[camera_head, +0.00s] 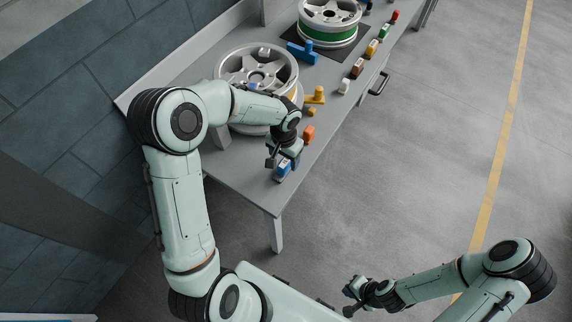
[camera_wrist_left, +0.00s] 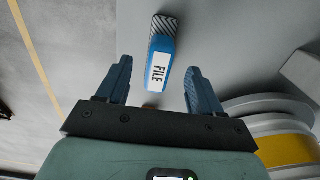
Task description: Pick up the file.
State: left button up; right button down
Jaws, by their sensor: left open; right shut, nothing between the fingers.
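The file is a blue block with a white label reading FILE and a striped grey end. In the left wrist view the file (camera_wrist_left: 160,62) lies on the grey table, ahead of and between the two open fingers. My left gripper (camera_wrist_left: 156,85) is open with nothing between its fingers. In the head view the left gripper (camera_head: 278,165) is over the table's near corner, just above the file (camera_head: 283,168), and partly covers it. My right gripper (camera_head: 352,298) is shut and empty, away from the table over the floor at the lower right.
The grey table (camera_head: 240,180) holds a silver wheel (camera_head: 284,68) behind my left arm and a wheel with a green band (camera_head: 328,34) further back. An orange block (camera_head: 309,133), a yellow tool (camera_head: 315,96) and several coloured blocks line the right edge. The floor is clear at right.

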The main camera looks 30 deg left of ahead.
aim_at(286, 161)
pick_arm(q)
jog(key=f, duration=0.4)
jog(key=shift+w+d+f, duration=0.1)
jog(key=shift+w+f, duration=0.3)
pick_arm(e)
jog(key=shift+w+r, duration=0.2)
jog(key=shift+w, duration=0.05)
pick_arm(q)
jog(key=shift+s, duration=0.1)
grip_shut()
jog(key=shift+r, duration=0.1)
